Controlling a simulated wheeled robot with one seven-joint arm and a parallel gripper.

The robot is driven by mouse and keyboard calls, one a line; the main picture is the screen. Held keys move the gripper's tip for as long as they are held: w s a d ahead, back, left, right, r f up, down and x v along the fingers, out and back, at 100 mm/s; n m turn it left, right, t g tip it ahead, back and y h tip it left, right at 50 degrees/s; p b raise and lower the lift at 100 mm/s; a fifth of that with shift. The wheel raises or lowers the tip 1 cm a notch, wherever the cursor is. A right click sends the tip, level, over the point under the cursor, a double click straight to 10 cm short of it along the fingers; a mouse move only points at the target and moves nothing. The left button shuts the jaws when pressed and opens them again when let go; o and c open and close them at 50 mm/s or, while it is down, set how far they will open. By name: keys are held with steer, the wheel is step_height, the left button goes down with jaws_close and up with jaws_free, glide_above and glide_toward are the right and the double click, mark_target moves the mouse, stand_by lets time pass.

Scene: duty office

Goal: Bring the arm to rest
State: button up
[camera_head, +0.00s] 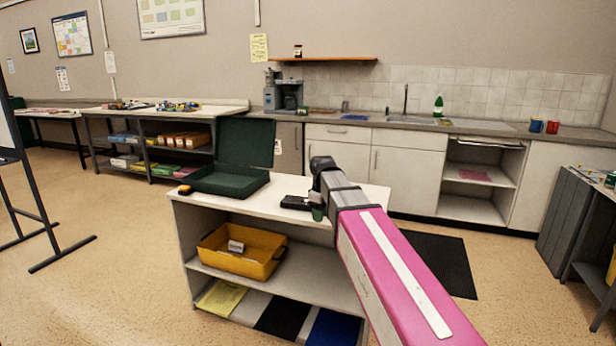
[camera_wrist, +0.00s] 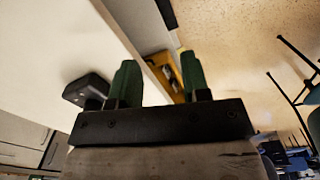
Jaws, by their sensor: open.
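My arm (camera_head: 400,270), pink with a white stripe, reaches from the lower right to the white shelf unit (camera_head: 340,190). My gripper (camera_head: 318,211) is at the arm's far end, by the front right part of the unit's top. In the wrist view, the two green fingers of my gripper (camera_wrist: 160,80) stand apart with nothing between them. I cannot tell whether they touch the unit. A small black object (camera_head: 295,202) lies on the top just left of my gripper; a dark object also shows in the wrist view (camera_wrist: 88,88).
An open dark green case (camera_head: 228,182) stands on the unit's left part, with a small orange-and-black item (camera_head: 185,190) beside it. A yellow tray (camera_head: 215,255) sits on the shelf below. A kitchen counter (camera_head: 480,128) runs behind. Open floor lies left.

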steer(key=s+d+f+m, duration=0.3)
steer(key=s+d+f, duration=0.1)
steer(key=f, duration=0.4)
steer(key=s+d+f+m, duration=0.4)
steer(key=s+d+f, duration=0.1)
steer(key=s+f, duration=0.2)
steer(key=s+d+f+m, duration=0.4)
steer(key=s+d+f, duration=0.1)
steer(key=f, duration=0.5)
steer(key=shift+s, duration=0.35)
